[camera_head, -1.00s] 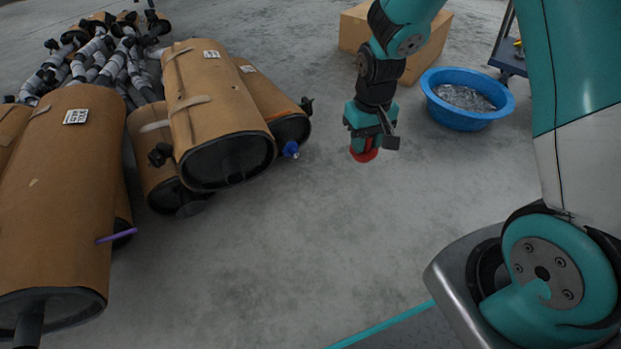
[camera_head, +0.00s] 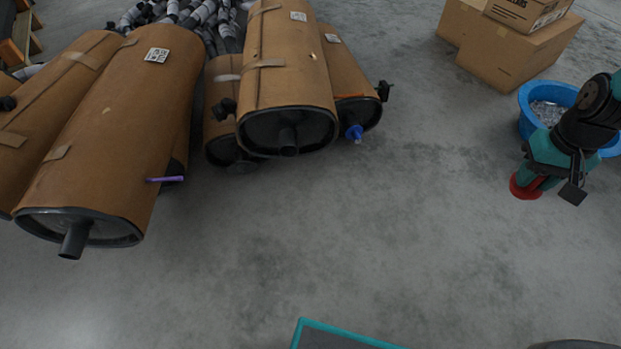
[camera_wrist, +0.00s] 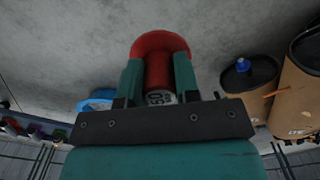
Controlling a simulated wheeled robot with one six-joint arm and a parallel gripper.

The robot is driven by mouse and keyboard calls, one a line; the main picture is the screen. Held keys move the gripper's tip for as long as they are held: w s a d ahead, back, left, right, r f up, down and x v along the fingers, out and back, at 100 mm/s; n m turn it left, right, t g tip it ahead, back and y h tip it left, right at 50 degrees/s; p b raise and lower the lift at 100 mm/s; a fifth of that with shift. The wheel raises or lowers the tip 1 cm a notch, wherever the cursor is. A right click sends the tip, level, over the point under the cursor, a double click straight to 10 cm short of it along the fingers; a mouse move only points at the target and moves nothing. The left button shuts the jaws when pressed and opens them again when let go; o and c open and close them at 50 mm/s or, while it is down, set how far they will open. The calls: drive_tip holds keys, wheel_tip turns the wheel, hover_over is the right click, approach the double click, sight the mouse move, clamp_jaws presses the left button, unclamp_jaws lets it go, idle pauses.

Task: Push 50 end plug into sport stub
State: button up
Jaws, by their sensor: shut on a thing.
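My gripper (camera_head: 540,174) is at the right of the head view, above the floor and well apart from the mufflers. It is shut on a red plug (camera_head: 522,189), which points down. In the wrist view the red plug (camera_wrist: 160,44) has a wide head and a white label reading 50 on its shank, between the green fingers. The large brown left muffler (camera_head: 118,125) has an open dark stub (camera_head: 75,241) at its near end. I cannot tell which stub is the sport one.
A blue plug (camera_head: 354,132) sits at the end of the right muffler (camera_head: 345,75). A purple rod (camera_head: 165,179) sticks out beside the left muffler. A blue tub (camera_head: 528,112) stands behind my gripper, and cardboard boxes (camera_head: 505,50) stand at the back right. The floor in the middle is clear.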

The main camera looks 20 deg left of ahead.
drive_tip(key=w+a+f+n+t+h+b, duration=0.35)
drive_tip(key=w+a+f+n+b, duration=0.4)
drive_tip(key=a+n, duration=0.35)
drive_tip(key=w+a+f+n+t+h+b, duration=0.2)
drive_tip(key=w+a+f+n+h+b, duration=0.35)
drive_tip(key=a+f+n, duration=0.55)
drive_tip(key=s+a+f+n+t+y+b, duration=0.1)
drive_tip(key=s+a+n+t+y+b, duration=0.2)
drive_tip(key=a, duration=0.6)
drive_tip(key=s+a+f+n+t+y+b, duration=0.2)
drive_tip(key=s+a+n+t+y+b, duration=0.2)
drive_tip(key=a+n+y, duration=0.3)
drive_tip(key=s+a+f+n+t+y+b, duration=0.2)
drive_tip(key=s+a+n+t+y+b, duration=0.1)
drive_tip(key=a+n, duration=0.5)
drive_tip(key=s+a+t+y, duration=0.1)
drive_tip(key=a+y, duration=0.1)
drive_tip(key=a, duration=0.1)
drive_tip(key=shift+s+f+y+b, duration=0.15)
drive_tip(key=shift+s+y+b, duration=0.15)
drive_tip(key=shift+y+b, duration=0.1)
drive_tip(key=shift+w, duration=0.1)
drive_tip(key=shift+b+x, duration=1.2)
drive_tip(key=shift+x, duration=1.2)
drive_tip(key=shift+w+a, duration=0.15)
drive_tip(key=shift+w, duration=0.3)
clamp_jaws()
